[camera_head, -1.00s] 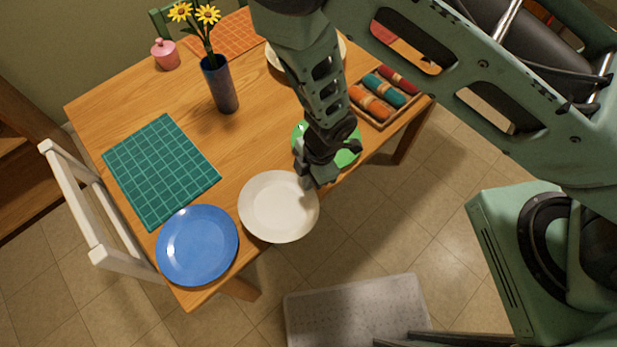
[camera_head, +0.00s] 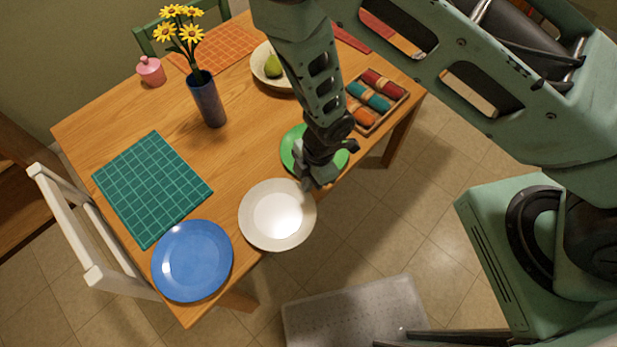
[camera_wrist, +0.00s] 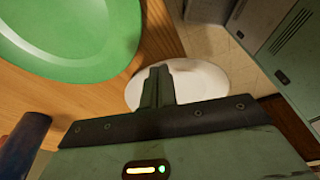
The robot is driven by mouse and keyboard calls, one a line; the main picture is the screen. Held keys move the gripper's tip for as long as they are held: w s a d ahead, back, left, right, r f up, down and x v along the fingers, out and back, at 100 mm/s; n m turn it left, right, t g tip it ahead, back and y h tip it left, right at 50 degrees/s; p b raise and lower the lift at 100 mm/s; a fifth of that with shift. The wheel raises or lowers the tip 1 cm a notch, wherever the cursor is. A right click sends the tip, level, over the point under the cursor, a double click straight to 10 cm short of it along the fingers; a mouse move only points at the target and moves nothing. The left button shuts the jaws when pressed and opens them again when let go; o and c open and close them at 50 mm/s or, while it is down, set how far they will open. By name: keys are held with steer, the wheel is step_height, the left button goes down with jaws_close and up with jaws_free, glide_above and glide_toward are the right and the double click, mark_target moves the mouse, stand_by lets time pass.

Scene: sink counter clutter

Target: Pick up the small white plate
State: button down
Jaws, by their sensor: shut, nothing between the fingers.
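The small white plate (camera_head: 277,215) lies at the near edge of the wooden table in the head view, right of the blue plate. It also shows in the wrist view (camera_wrist: 205,80), partly hidden behind my fingers. My gripper (camera_head: 308,186) is shut and empty at the plate's upper right rim. In the wrist view its fingers (camera_wrist: 158,75) are together and overlap the plate's left part. I cannot tell whether they touch the rim.
A green plate (camera_head: 290,148) lies just behind my gripper, partly hidden by it. The blue plate (camera_head: 192,260), teal placemat (camera_head: 150,187), dark vase (camera_head: 207,100) with yellow flowers, and napkin tray (camera_head: 398,103) are also on the table (camera_head: 240,130). A white chair (camera_head: 85,235) stands at left.

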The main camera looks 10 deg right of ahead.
steer(key=shift+r, duration=0.15)
steer(key=shift+w+d, duration=0.1)
steer(key=shift+d, duration=0.05)
steer(key=w+d+b, duration=0.2)
steer(key=w+d, duration=0.2)
steer(key=d, duration=0.7)
steer(key=w+d+b, duration=0.2)
steer(key=w+d, duration=0.2)
steer(key=d, duration=0.7)
steer(key=c, duration=2.1)
jaws_free()
steer(key=shift+w+d, duration=0.15)
steer(key=shift+d, duration=0.2)
steer(key=shift+c, duration=0.2)
steer(key=o, duration=0.6)
steer(key=shift+d, duration=0.25)
